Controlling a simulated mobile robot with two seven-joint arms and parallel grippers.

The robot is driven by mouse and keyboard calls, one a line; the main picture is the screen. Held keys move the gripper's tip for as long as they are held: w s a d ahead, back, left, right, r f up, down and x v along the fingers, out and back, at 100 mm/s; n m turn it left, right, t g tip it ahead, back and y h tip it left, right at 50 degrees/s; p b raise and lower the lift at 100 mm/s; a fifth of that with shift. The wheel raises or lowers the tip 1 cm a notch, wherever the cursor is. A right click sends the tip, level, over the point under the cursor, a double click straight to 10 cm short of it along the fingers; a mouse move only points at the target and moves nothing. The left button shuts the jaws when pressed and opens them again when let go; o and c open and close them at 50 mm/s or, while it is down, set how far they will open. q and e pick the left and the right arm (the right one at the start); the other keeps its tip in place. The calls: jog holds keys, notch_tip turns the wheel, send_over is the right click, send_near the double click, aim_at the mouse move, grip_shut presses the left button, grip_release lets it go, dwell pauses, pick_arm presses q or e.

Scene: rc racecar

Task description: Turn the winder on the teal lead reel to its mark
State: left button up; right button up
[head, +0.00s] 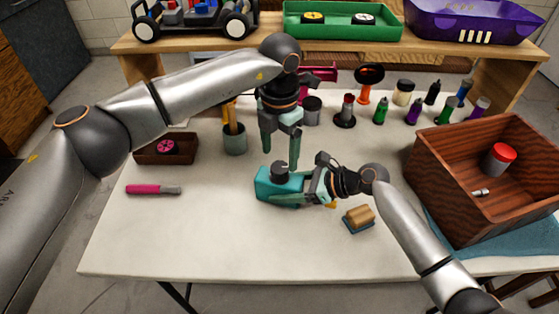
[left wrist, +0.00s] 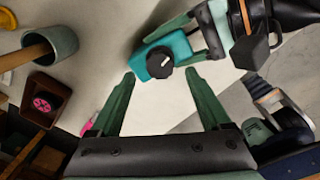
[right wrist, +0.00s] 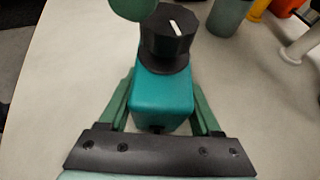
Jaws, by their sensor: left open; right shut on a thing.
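The teal lead reel (head: 275,187) lies on the white table, with a black winder knob (head: 280,168) on top that bears a white line. The knob (left wrist: 159,62) and reel (left wrist: 178,45) also show in the left wrist view, and the reel (right wrist: 162,95) and knob (right wrist: 168,36) in the right wrist view. My right gripper (head: 300,187) is shut on the reel's body from the right. My left gripper (head: 280,155) is open, pointing down above the reel, apart from the knob; in the left wrist view the knob is just beyond its fingertips. I cannot make out the mark.
A pink-handled tool (head: 153,189) and a brown box (head: 165,149) lie at left. A cup with wooden handles (head: 235,140) stands behind the reel. A wood-and-blue block (head: 358,218) is at front right, a large wooden crate (head: 450,190) at right. Several bottles line the back.

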aim_at(279, 167)
pick_arm(q)
jog(key=shift+f, duration=1.75)
grip_shut()
